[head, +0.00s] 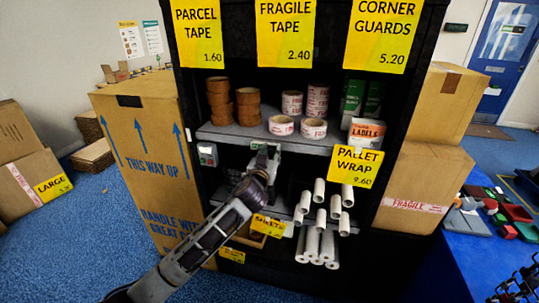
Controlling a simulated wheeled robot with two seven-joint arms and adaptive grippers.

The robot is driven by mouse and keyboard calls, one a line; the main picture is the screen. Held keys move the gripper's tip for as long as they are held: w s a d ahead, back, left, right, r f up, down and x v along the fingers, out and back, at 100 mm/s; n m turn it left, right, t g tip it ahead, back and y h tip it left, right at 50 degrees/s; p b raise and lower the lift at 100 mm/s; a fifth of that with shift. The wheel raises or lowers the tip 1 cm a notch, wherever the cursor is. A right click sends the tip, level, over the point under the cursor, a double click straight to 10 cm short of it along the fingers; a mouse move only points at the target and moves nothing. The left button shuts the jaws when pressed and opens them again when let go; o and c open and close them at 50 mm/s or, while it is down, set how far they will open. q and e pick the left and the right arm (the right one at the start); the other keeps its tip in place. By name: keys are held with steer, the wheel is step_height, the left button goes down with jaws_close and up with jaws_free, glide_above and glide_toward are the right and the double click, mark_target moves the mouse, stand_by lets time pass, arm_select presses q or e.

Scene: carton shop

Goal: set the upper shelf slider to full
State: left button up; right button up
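A small pale control box (207,154) with a green mark and a small dark part below it is fixed at the left side of the dark rack, just under the upper shelf (225,131). It may be the slider's housing; the slider's setting is too small to read. My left gripper (264,158) is under the front edge of the upper shelf, to the right of that box and apart from it. Its fingers are small and dark against the rack, so how far apart they are is unclear. My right gripper is out of view.
Brown tape rolls (248,106), fragile tape rolls (313,128) and a labels box (366,133) stand on the upper shelf. White wrap rolls (319,190) fill the lower shelf to the right of my gripper. Large cartons (140,150) flank the rack on the left.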

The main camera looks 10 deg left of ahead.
arm_select(q)
steer(key=shift+s+a+f, duration=0.1)
steer(key=shift+s, duration=0.5)
steer(key=s, duration=1.1)
steer(key=shift+a, duration=0.15)
stand_by(0.3)
steer(key=shift+w+m, duration=0.1)
steer(key=shift+m, duration=0.2)
